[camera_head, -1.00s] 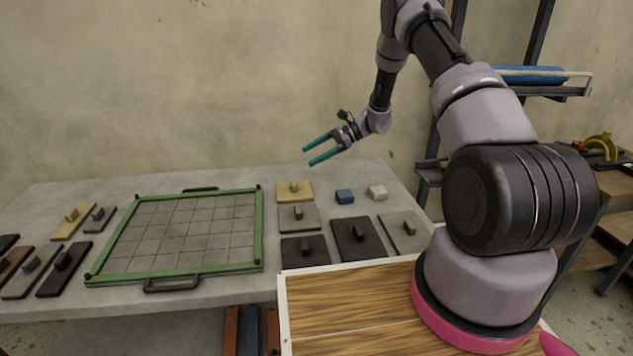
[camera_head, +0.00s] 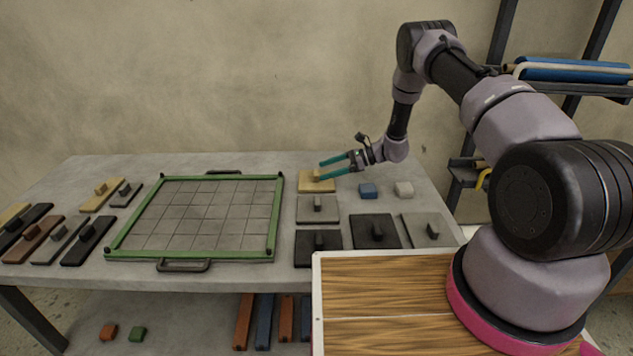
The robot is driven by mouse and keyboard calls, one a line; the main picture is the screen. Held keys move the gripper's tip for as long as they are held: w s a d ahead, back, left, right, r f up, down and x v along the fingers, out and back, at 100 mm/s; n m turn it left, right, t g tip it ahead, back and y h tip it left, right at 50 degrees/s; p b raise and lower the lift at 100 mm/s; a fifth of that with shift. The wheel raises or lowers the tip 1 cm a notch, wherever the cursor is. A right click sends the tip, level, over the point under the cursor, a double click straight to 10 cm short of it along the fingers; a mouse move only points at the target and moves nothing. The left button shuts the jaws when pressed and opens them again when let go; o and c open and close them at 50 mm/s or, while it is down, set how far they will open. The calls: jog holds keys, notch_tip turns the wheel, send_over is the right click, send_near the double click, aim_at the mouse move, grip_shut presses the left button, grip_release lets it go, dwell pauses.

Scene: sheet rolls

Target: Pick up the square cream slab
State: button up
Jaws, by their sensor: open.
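The square cream slab (camera_head: 308,186) lies on the table at the back, right of the green-framed grid tray, with a small upright handle block on its top. My gripper (camera_head: 320,170) is open, its two teal fingers pointing left over the slab. The fingers are at or just above the handle and partly hide it; I cannot tell whether they touch it or have it between them.
The green-framed grid tray (camera_head: 277,210) is to the left. A grey slab (camera_head: 306,214) and dark slabs (camera_head: 304,252) lie in front. A longer cream slab (camera_head: 88,206) lies far left.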

aim_at(316, 178)
jog(key=shift+x, duration=1.3)
grip_shut()
